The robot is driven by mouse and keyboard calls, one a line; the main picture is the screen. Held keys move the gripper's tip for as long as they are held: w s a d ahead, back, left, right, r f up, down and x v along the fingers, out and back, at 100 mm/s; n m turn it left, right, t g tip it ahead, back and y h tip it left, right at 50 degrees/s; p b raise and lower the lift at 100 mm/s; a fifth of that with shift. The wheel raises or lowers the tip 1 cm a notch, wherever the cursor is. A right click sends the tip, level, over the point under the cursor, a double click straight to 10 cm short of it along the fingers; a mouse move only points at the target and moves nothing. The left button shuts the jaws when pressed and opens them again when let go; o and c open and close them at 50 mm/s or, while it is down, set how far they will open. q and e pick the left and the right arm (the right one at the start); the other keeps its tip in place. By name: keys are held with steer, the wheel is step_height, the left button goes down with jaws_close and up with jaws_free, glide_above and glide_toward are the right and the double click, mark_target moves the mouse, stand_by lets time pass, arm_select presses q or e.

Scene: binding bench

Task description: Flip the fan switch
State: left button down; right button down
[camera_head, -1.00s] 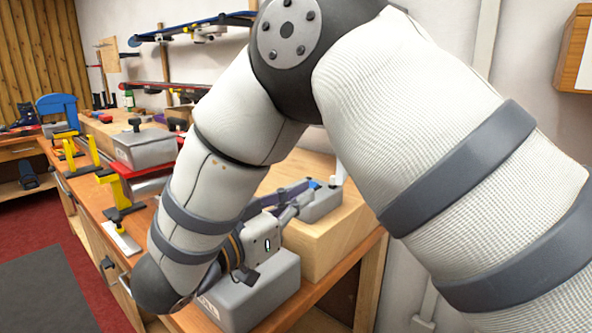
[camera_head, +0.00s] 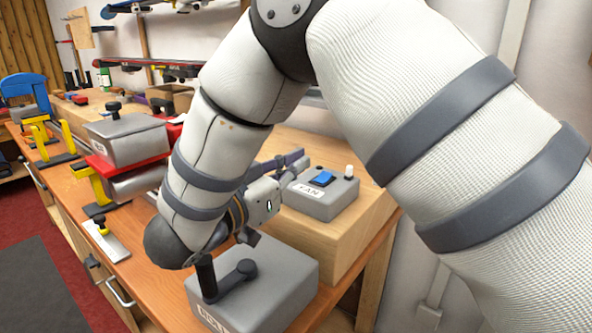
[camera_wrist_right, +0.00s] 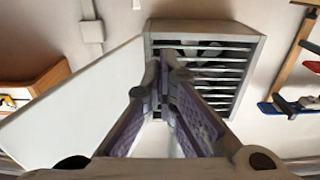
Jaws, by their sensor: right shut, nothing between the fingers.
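The fan switch is a grey box (camera_head: 325,203) with a label that reads FAN. It has a blue rocker (camera_head: 322,178) and a pale knob on top, and it sits on a wooden block. I cannot tell which way the rocker is set. My right gripper (camera_head: 297,158) is shut and empty at the box's back left in the head view, apart from the rocker as far as I can see. Its closed fingers (camera_wrist_right: 170,65) also show in the right wrist view, with no switch there. My left gripper is not in view.
A grey box with a black crank handle (camera_head: 262,285) stands in front of the wooden block (camera_head: 345,237). Grey and red boxes (camera_head: 127,140) and yellow clamps stand to the left. A louvred vent (camera_wrist_right: 215,70) and white panel (camera_wrist_right: 70,105) show in the wrist view.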

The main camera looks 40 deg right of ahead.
glide_above(320, 182)
steer(key=a, duration=0.2)
steer(key=shift+s+d+r, duration=0.15)
steer(key=shift+s+d, duration=0.05)
steer(key=shift+s, duration=0.1)
steer(key=f, duration=0.1)
steer(key=d+f, duration=0.1)
steer(key=f, duration=0.2)
steer(key=shift+w+d, duration=0.25)
steer(key=shift+w, duration=0.05)
steer(key=shift+r, duration=0.1)
